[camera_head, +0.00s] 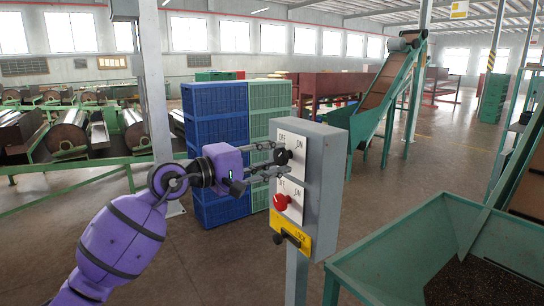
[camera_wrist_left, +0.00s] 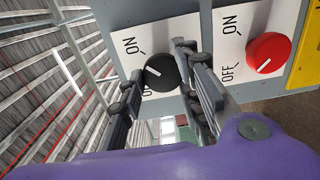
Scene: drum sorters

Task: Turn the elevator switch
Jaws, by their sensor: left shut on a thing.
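A grey control box (camera_head: 324,180) stands on a post right of centre in the head view. Its upper white OFF/ON plate carries a black knob (camera_head: 282,157), also in the wrist view (camera_wrist_left: 165,74). My left gripper (camera_head: 276,161) reaches the box from the left, its fingers on either side of the black knob and shut on it; its fingers also show in the wrist view (camera_wrist_left: 160,72). A white mark on the knob faces the label side; I cannot tell its exact setting. A red knob (camera_head: 281,202) sits on the lower plate, also in the wrist view (camera_wrist_left: 268,52).
A yellow lock plate (camera_head: 291,236) with a black handle is below the red knob. A green hopper (camera_head: 400,245) with dark grains stands at the right, close to the box. Blue crates (camera_head: 215,115) and green crates (camera_head: 270,97) are stacked behind. A green conveyor (camera_head: 375,110) rises beyond.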

